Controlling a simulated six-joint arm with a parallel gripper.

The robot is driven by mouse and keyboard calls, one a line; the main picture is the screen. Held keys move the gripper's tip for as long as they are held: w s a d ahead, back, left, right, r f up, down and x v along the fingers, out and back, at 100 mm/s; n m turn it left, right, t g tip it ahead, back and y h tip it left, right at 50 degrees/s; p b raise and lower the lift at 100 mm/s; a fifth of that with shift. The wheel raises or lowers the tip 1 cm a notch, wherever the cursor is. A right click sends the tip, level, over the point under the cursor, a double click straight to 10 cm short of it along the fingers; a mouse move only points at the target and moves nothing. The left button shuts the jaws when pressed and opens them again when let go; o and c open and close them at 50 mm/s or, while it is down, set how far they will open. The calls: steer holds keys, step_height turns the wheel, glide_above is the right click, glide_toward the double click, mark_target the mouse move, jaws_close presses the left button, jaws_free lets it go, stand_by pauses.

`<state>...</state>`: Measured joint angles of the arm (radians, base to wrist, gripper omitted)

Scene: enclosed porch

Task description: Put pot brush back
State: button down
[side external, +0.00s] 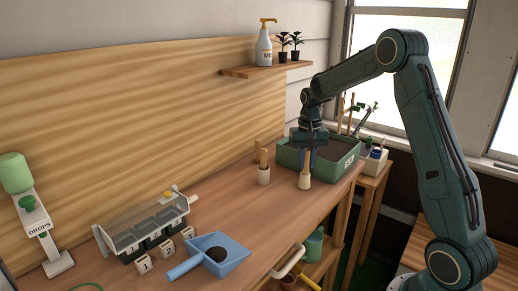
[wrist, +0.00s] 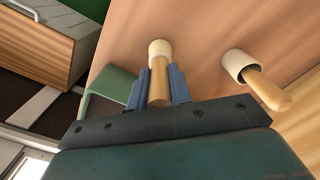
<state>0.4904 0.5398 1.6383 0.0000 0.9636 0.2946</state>
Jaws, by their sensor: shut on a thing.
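My gripper (side external: 305,163) is shut on the wooden handle of a brush-like tool (side external: 304,182), which I take to be the pot brush. It is held upright with its cream end down, at or just above the bench; contact is unclear. In the wrist view, the handle (wrist: 159,80) sits between my two blue fingers (wrist: 162,88), with the cream end beyond the fingertips. A cream cup (side external: 263,177) with a wooden handle leaning in it stands on the bench to the left. The cup also shows at the right in the wrist view (wrist: 233,61).
A green soil tray (side external: 290,157) stands just behind my gripper. A blue scoop (side external: 232,262), a clear-covered case (side external: 130,239) and a drops dispenser (side external: 58,262) are at the left. A wall shelf (side external: 240,72) holds a pump bottle and seedlings. The bench between cup and scoop is clear.

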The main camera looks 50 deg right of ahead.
steer(key=shift+f, duration=0.15)
steer(key=c, duration=1.3)
jaws_free()
step_height(320, 180, up, 12)
steer(key=shift+r, duration=0.1)
